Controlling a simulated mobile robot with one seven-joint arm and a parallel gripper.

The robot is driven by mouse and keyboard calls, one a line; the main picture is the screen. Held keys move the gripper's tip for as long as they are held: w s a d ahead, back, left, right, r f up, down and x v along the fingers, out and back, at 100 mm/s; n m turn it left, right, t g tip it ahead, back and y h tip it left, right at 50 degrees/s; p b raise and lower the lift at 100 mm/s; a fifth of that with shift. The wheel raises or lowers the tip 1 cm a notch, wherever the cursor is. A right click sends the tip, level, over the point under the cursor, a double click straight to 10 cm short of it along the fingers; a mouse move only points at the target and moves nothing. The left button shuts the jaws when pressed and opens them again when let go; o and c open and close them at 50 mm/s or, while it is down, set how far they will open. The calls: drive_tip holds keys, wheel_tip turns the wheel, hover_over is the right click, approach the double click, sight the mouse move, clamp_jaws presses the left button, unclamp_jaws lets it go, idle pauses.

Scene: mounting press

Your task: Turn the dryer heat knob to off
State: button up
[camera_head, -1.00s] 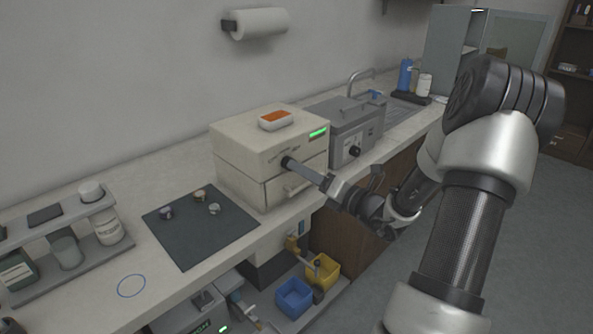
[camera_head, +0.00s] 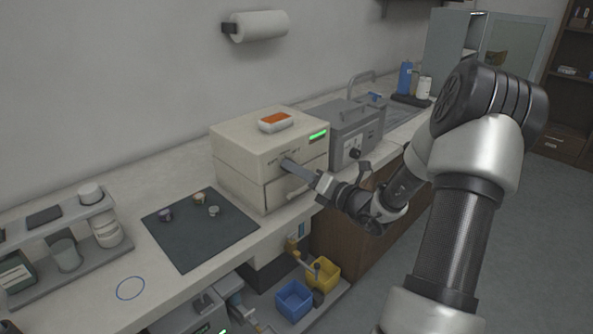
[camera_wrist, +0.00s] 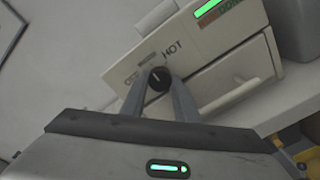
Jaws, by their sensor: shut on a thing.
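The dryer (camera_head: 245,151) is a cream box on the counter with a green lit display and a drawer below. Its dark round heat knob (camera_wrist: 159,77) shows in the wrist view, with "HOT" printed to its upper right and lettering that looks like "OFF" to its left. A small pale mark on the knob seems to point toward the upper left. My gripper (camera_wrist: 160,88) is shut on the knob, one finger on each side. In the head view my gripper (camera_head: 288,164) reaches the dryer's front from the right and hides the knob.
A grey device (camera_head: 340,130) with its own dark knob stands right of the dryer. An orange-topped white container (camera_head: 274,121) sits on the dryer. A dark mat (camera_head: 190,245) with several small pieces lies to the left. Blue (camera_head: 294,299) and yellow (camera_head: 325,272) bins sit below.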

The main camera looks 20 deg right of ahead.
drive_tip(key=shift+n, duration=0.3)
drive_tip(key=n+b, duration=0.1)
drive_tip(key=n, duration=0.1)
drive_tip(key=shift+f+n, duration=0.1)
drive_tip(key=shift+n, duration=0.2)
drive_tip(key=n+b, duration=0.2)
drive_tip(key=n, duration=0.1)
drive_tip(key=shift+f+n, duration=0.1)
drive_tip(key=shift+n, duration=0.2)
drive_tip(key=n+b, duration=0.3)
drive_tip(key=shift+n, duration=0.4)
drive_tip(key=shift+n+b, duration=0.5)
drive_tip(key=shift+b, duration=0.1)
drive_tip(key=shift+r, duration=0.2)
drive_tip(key=o, duration=1.1)
